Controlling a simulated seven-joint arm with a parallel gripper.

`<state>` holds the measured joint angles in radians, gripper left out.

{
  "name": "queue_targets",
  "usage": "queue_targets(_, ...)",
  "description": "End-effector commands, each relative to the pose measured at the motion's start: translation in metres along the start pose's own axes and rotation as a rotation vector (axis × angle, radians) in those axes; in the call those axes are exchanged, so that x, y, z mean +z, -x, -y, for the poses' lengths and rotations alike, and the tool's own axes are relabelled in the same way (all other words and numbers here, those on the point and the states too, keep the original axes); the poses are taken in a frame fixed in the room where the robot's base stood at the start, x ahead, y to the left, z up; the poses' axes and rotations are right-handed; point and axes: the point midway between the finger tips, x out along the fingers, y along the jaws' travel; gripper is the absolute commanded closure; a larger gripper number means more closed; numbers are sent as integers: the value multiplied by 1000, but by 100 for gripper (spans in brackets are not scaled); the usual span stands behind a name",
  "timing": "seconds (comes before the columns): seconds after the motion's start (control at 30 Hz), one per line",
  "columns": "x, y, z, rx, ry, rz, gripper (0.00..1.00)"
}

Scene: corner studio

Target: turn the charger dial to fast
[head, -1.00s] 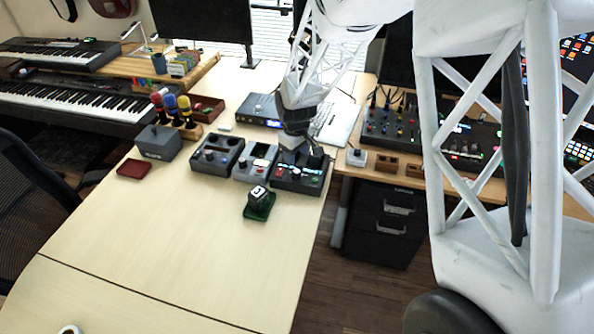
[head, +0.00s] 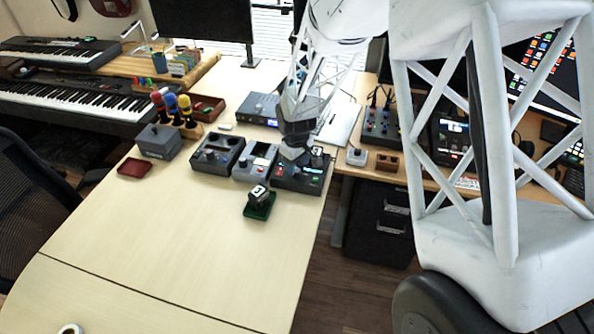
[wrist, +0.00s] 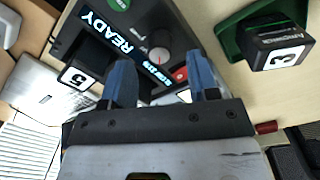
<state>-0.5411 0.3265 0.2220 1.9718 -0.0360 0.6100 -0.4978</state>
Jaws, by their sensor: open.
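The charger (head: 285,183) is a dark grey unit at the right end of a row of similar boxes on the desk. In the wrist view the charger (wrist: 82,42) shows a lit display reading READY and a second, smaller lit strip.
A black battery marked 3 (wrist: 284,48) sits on a green tray (head: 262,212) in front of the charger. A battery marked 5 (wrist: 75,78) is at the charger. Two grey units (head: 216,158) (head: 247,172) stand to its left. The front desk is largely clear.

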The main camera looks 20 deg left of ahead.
Motion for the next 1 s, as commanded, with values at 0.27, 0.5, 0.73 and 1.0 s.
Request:
queue_targets(0.27, 0, -27, 0, 0, 0, 0, 45)
queue_targets(0.5, 0, -35, 0, 0, 0, -1, 45)
queue_targets(0.73, 0, -35, 0, 0, 0, 0, 45)
queue_targets(1.0, 0, -35, 0, 0, 0, 0, 82)
